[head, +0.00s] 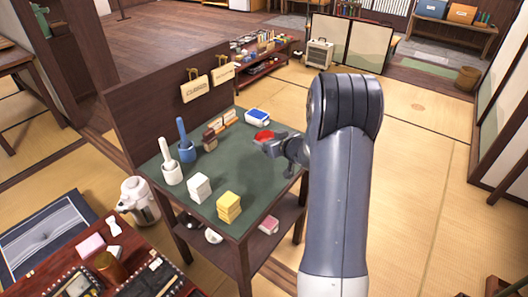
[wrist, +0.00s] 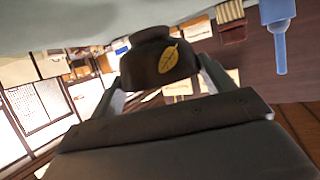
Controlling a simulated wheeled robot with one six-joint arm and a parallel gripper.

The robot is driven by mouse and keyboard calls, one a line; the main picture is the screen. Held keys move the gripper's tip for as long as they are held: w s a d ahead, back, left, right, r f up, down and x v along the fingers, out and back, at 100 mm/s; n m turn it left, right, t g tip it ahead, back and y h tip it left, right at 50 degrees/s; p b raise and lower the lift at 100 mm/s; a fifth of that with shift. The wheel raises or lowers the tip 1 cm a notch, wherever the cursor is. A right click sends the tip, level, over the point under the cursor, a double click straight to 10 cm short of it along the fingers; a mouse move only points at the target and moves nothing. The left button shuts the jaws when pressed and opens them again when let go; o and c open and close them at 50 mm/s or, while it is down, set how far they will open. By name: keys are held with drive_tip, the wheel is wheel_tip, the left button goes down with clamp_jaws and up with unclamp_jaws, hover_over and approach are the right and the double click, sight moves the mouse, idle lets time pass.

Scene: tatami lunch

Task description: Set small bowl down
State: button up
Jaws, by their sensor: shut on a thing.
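The small bowl (wrist: 165,62) is dark with a gold leaf on its side. In the wrist view, which is upside down, it sits between the two fingers of my gripper (wrist: 163,82), which is shut on it. In the head view the red inside of the bowl (head: 264,136) shows just beyond my gripper (head: 272,148), over the right side of the dark green tabletop (head: 190,153). The bowl's foot is close to the tabletop; I cannot tell whether it touches.
A blue bottle-like thing (head: 185,140) and a white one (head: 170,168) stand at left. The tabletop's middle is clear.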

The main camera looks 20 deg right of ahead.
drive_tip(key=shift+f+b, duration=0.35)
drive_tip(key=shift+f, duration=1.75)
drive_tip(key=shift+f, duration=0.25)
drive_tip(key=o, duration=1)
drive_tip(key=shift+r, duration=0.1)
drive_tip(key=shift+r, duration=0.25)
drive_tip(key=v, duration=1.2)
drive_tip(key=shift+f, duration=0.1)
